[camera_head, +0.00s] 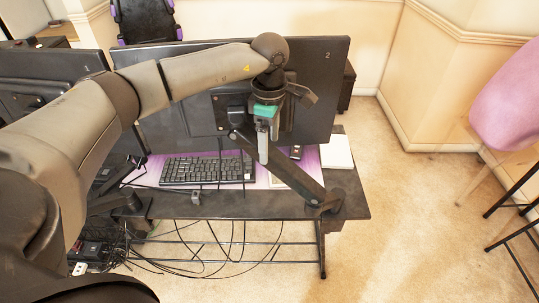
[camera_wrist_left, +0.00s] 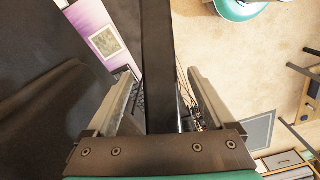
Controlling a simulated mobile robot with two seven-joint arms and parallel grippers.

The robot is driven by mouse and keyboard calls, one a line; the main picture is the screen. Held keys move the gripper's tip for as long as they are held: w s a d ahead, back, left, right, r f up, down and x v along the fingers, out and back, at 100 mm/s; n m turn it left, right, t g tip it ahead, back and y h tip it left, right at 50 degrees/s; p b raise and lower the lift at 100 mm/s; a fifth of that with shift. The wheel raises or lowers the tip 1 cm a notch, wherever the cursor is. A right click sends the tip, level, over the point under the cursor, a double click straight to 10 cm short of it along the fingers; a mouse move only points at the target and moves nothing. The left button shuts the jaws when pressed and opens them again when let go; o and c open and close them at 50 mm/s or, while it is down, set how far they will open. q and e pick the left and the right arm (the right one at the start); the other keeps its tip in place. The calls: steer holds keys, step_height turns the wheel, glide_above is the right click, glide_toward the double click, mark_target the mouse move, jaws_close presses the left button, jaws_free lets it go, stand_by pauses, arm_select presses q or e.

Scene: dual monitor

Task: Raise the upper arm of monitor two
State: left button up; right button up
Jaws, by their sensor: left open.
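Monitor two (camera_head: 325,85), a dark screen marked 2, stands on the desk with its back to me. Its dark mount (camera_head: 236,112) sits on the back, and a diagonal arm bar (camera_head: 300,178) runs from there down right to a joint at the desk's near edge. My left gripper (camera_head: 267,143) is open, pointing down in front of the monitor's back, by the bar's upper end. In the left wrist view a dark bar (camera_wrist_left: 159,60) runs between the two spread fingers; contact cannot be made out. My arm hides part of the monitor's top. My right gripper is not in view.
A second monitor (camera_head: 55,80) stands left, partly behind my arm. A keyboard (camera_head: 205,170) lies on a purple mat on the desk (camera_head: 352,187). Cables hang below the desk. A pink chair (camera_head: 508,95) stands right; the carpet between is clear.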

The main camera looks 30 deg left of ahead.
mark_target(280, 165)
arm_select(q)
step_height(280, 165, down, 5)
steer(key=shift+r, duration=0.1)
stand_by(0.3)
jaws_close()
stand_by(0.5)
stand_by(0.4)
